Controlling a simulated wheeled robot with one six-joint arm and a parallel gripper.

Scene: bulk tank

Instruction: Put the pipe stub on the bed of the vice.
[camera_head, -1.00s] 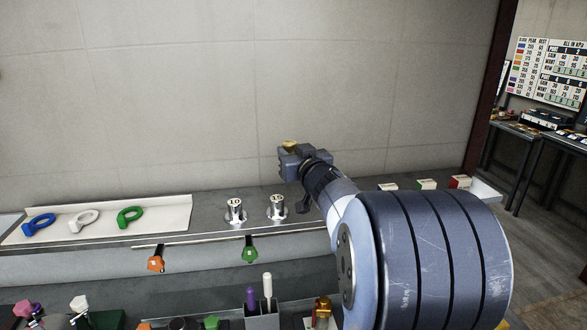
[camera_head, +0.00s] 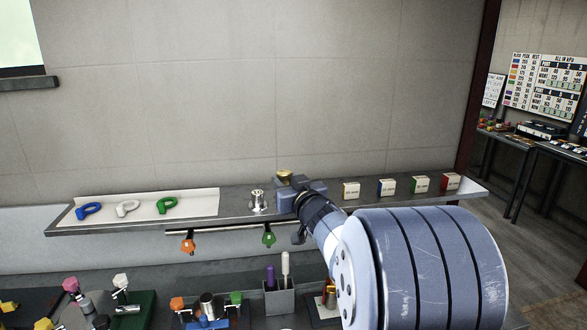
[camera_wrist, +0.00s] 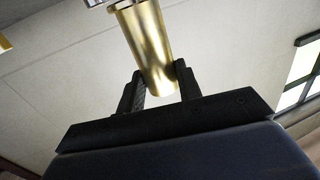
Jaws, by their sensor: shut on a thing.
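My gripper (camera_head: 297,187) is raised in front of the wall shelf in the head view. It is shut on a brass cylinder, the pipe stub (camera_wrist: 150,48), whose brass top (camera_head: 285,174) shows just above the jaws in the head view. In the wrist view both fingers press on the lower end of the stub, which stands out beyond them and is cut off by the top edge. I cannot clearly make out the vice. A blue fixture (camera_head: 207,323) at the bottom edge of the head view is cut off, and I cannot tell whether it is the vice.
The shelf (camera_head: 235,211) carries blue, white and green loops on a white sheet, a silver weight (camera_head: 258,201) and several small boxes (camera_head: 387,187). Orange and green tags hang below. The crowded bench holds a grey holder (camera_head: 280,302) and a brass piece (camera_head: 330,296).

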